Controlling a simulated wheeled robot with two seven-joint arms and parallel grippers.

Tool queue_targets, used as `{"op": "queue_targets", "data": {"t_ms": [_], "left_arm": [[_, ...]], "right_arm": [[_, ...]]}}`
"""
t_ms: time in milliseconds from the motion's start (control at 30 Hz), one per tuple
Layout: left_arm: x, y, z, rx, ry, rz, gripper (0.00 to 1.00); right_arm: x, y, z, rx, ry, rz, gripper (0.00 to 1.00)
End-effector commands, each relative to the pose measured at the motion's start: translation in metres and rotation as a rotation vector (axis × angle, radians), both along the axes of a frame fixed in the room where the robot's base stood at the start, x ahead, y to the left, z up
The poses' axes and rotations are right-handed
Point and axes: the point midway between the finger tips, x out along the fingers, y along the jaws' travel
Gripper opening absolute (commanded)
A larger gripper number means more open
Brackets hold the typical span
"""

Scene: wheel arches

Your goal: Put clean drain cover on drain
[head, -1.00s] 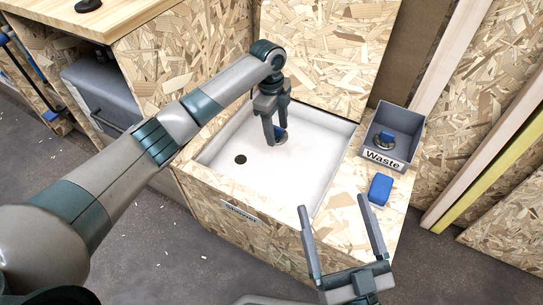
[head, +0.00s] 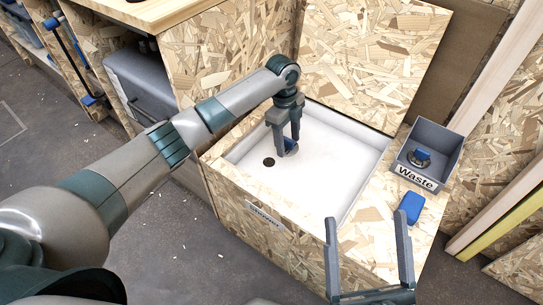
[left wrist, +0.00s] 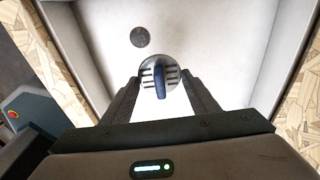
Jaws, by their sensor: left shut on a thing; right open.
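My left gripper (head: 287,146) is shut on the clean drain cover (head: 290,149), a small round grey disc with a blue handle. In the left wrist view the slotted cover (left wrist: 172,76) sits between the fingertips by its blue handle. The drain (head: 269,162) is a dark round hole in the white shower tray (head: 325,160). It also shows in the left wrist view (left wrist: 140,37), apart from the cover. The cover is to the right of the drain in the head view. My right gripper (head: 368,226) is open and empty at the front right.
A grey waste box (head: 455,160) on the right ledge holds another blue-handled cover (head: 420,157). A blue block (head: 411,207) lies on the ledge near it. Raised tray walls and a wooden back panel (head: 360,50) surround the tray. The tray floor is otherwise clear.

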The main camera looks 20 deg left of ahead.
Motion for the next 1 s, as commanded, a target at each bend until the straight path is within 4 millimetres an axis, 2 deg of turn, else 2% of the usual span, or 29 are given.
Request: {"op": "queue_targets", "data": {"t_ms": [33, 200, 333, 767, 1000], "left_arm": [[-0.003, 0.011, -0.009, 0.0, 0.001, 0.001, 0.31], [-0.009, 0.04, -0.026, 0.0, 0.001, 0.001, 0.31], [-0.012, 0.053, -0.033, -0.001, 0.0, 0.001, 0.31], [-0.013, 0.057, -0.036, -0.001, -0.001, -0.001, 0.31], [-0.014, 0.058, -0.06, 0.0, 0.002, 0.0, 0.31]], "right_arm": [[-0.002, -0.001, 0.003, 0.01, -0.029, -0.002, 0.88], [0.001, -0.009, 0.017, 0.03, -0.109, -0.018, 0.88], [0.002, -0.013, 0.024, 0.04, -0.148, -0.026, 0.88], [0.002, -0.014, 0.028, 0.044, -0.163, -0.028, 0.88], [0.0, -0.021, 0.03, 0.059, -0.214, -0.038, 0.88]]}}
